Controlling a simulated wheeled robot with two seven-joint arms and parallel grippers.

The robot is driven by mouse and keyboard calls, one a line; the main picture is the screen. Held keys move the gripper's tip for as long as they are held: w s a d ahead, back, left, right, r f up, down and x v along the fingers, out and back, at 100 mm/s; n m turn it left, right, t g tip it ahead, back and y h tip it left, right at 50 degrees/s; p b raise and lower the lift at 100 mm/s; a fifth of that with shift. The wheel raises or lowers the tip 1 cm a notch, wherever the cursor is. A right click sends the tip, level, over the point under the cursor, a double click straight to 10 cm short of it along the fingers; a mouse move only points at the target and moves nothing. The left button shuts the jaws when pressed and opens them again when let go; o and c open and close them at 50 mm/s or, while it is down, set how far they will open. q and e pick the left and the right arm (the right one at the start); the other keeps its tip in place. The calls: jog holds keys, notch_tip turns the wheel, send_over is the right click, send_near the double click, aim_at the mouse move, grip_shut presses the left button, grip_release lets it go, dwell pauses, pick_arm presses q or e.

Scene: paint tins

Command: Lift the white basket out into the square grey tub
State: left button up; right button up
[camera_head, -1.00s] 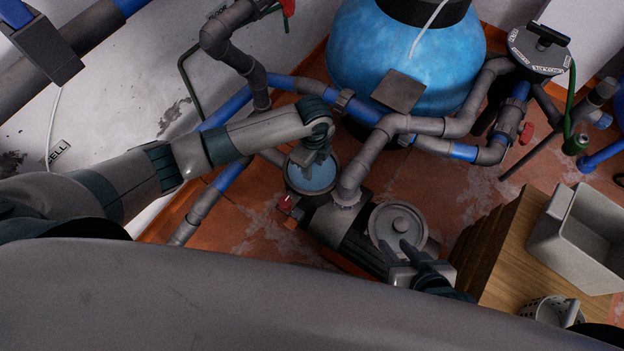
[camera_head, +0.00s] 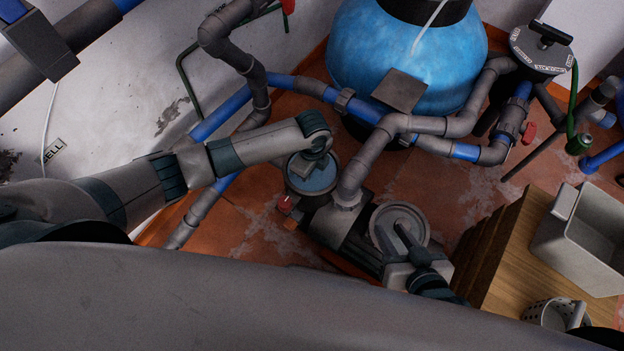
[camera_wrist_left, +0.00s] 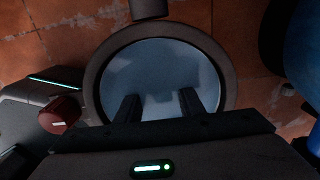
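A white basket with holes in its wall (camera_head: 545,314) stands at the bottom right of the head view, partly hidden by my own body. The square grey tub (camera_head: 584,250) stands just behind it, looking empty. My left gripper (camera_head: 314,178) is over a round pot with a blue, glassy top (camera_head: 300,185). In the left wrist view its two fingers (camera_wrist_left: 158,106) are apart with nothing between them, over the pot's round top (camera_wrist_left: 150,65). My right gripper (camera_head: 405,236) is at a round grey lid (camera_head: 384,218); its fingers overlap, so their gap is hidden.
A large blue tank (camera_head: 400,55) and grey and blue pipes (camera_head: 365,165) fill the back and middle. A dark pump body (camera_head: 335,222) lies between pot and lid. Some red tiled floor (camera_head: 245,225) is clear.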

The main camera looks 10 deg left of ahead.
pick_arm(q)
jog(key=shift+f, duration=0.5)
pick_arm(e)
jog(key=shift+w+a+r+t, duration=0.15)
jog(key=shift+w+r+t, duration=0.15)
jog(key=shift+w+r, duration=0.1)
pick_arm(q)
jog(key=shift+c, duration=0.6)
grip_shut()
pick_arm(e)
jog(key=shift+f, duration=0.1)
